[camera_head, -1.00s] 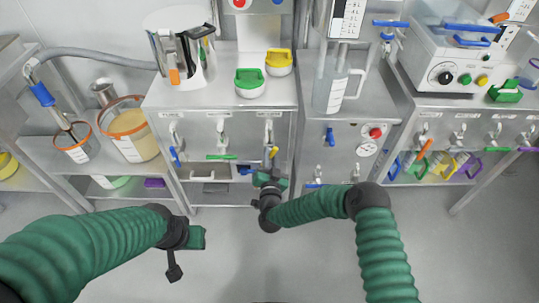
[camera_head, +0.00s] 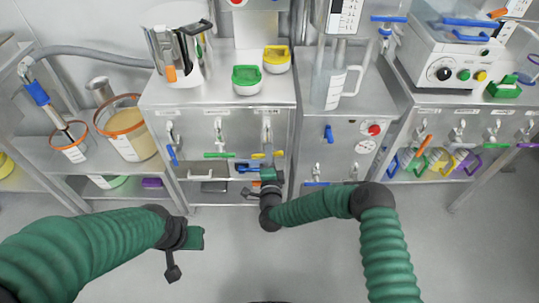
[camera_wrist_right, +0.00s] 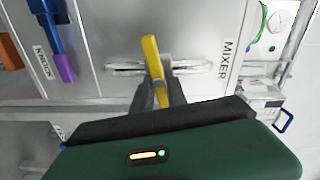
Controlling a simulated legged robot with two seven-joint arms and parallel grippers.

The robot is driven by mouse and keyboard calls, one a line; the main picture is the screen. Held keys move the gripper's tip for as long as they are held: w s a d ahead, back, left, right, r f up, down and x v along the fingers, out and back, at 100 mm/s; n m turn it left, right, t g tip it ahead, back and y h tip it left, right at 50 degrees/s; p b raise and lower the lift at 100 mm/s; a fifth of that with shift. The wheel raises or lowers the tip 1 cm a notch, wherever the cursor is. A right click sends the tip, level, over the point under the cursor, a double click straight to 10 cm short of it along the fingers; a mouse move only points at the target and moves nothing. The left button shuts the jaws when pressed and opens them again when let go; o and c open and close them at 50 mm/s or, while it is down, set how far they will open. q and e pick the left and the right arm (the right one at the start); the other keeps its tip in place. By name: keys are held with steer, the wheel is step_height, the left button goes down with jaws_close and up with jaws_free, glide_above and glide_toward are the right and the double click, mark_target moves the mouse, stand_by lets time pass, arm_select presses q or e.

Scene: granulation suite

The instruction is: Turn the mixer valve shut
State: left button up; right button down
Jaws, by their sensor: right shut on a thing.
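The mixer valve has a yellow lever handle (camera_wrist_right: 153,58) on a silver pipe (camera_wrist_right: 195,67), beside the MIXER label (camera_wrist_right: 227,60) in the right wrist view. The handle lies across the pipe, nearly square to it. In the head view the yellow handle (camera_head: 262,155) lies about level on the front of the middle cabinet. My right gripper (camera_wrist_right: 158,92) is shut on the handle; it also shows in the head view (camera_head: 267,168), just below the handle. My left gripper (camera_head: 194,238) hangs empty over the floor, its fingers unclear.
A green lever (camera_head: 218,155) and a blue lever (camera_head: 173,155) sit to the left on the same cabinet. A blue handle (camera_head: 248,169) is close to my right gripper. The floor in front is clear.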

steer(key=shift+f+m, duration=0.35)
steer(key=shift+m, duration=0.75)
steer(key=shift+s+f, duration=0.1)
steer(key=c, duration=1.3)
jaws_free()
steer(key=shift+d, duration=0.1)
steer(key=shift+r, duration=0.2)
steer(key=s+p, duration=0.4)
steer(key=s, duration=1.2)
steer(key=shift+s, duration=0.35)
